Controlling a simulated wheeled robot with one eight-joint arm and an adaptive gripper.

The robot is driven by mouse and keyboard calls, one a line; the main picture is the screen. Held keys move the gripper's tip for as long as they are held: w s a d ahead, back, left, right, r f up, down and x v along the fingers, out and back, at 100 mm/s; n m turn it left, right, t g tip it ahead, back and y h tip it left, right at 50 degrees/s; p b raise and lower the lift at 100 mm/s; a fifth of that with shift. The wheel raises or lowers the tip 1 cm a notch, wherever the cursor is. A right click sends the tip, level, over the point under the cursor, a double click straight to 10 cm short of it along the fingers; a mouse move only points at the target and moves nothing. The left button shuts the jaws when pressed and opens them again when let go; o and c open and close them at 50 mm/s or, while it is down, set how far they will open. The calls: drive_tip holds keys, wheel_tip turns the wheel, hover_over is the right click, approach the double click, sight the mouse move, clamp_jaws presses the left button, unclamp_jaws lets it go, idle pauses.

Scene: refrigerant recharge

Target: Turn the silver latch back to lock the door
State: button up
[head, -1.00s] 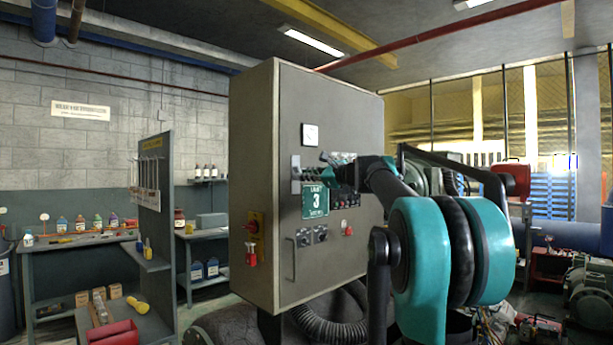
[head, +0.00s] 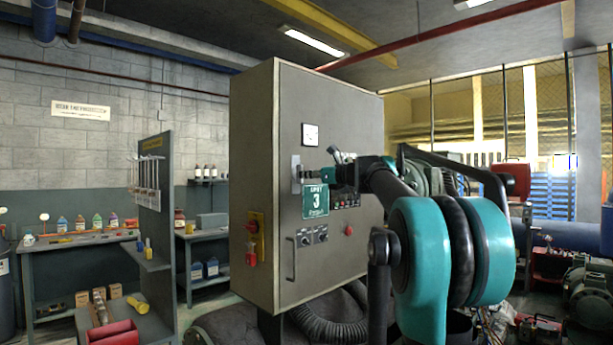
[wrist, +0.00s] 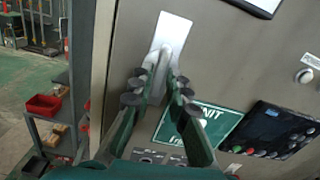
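The silver latch (wrist: 172,32) is on the front of the grey cabinet door (head: 345,120), near its left edge. In the head view its pale plate (head: 296,170) shows just left of my gripper (head: 318,174). In the wrist view my gripper (wrist: 160,82) has one finger on each side of the latch's lever, with the dark round pads close beside it. I cannot tell whether the pads press on the lever. The lever's lower end is partly hidden between the fingers. The door looks flush with the cabinet.
A green unit sign (head: 315,201) and a button panel (wrist: 270,135) sit close to the latch. A red-and-yellow switch (head: 252,238) is on the cabinet's side.

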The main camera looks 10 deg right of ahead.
drive_tip(key=shift+o, duration=0.6)
drive_tip(key=v, duration=0.9)
idle(0.3)
drive_tip(key=s+a+f+n+g+h, duration=0.1)
drive_tip(key=s+a+f+n+g, duration=0.25)
drive_tip(key=f, duration=0.85)
drive_tip(key=s+a+f+n+g+h, duration=0.15)
drive_tip(key=s+f+n, duration=0.4)
drive_tip(key=f, duration=0.65)
drive_tip(key=s+a+f+n+g+h, duration=0.1)
drive_tip(key=s+a+f+n+g, duration=0.15)
drive_tip(key=f+n, duration=0.65)
drive_tip(key=s+d+f+n+g+h, duration=0.1)
drive_tip(key=s+d+f+n+h, duration=0.1)
drive_tip(key=s+f, duration=0.5)
drive_tip(key=s+d+f+n+g+h, duration=0.1)
drive_tip(key=s+f+n, duration=0.3)
drive_tip(key=f, duration=0.9)
drive_tip(key=s+d+f+n+g+h, duration=0.1)
drive_tip(key=s+d+f+n+h, duration=0.1)
drive_tip(key=s+f, duration=0.8)
drive_tip(key=shift+s+d+n+h, duration=0.4)
drive_tip(key=shift+s+n+h, duration=0.2)
drive_tip(key=shift+n+h, duration=0.4)
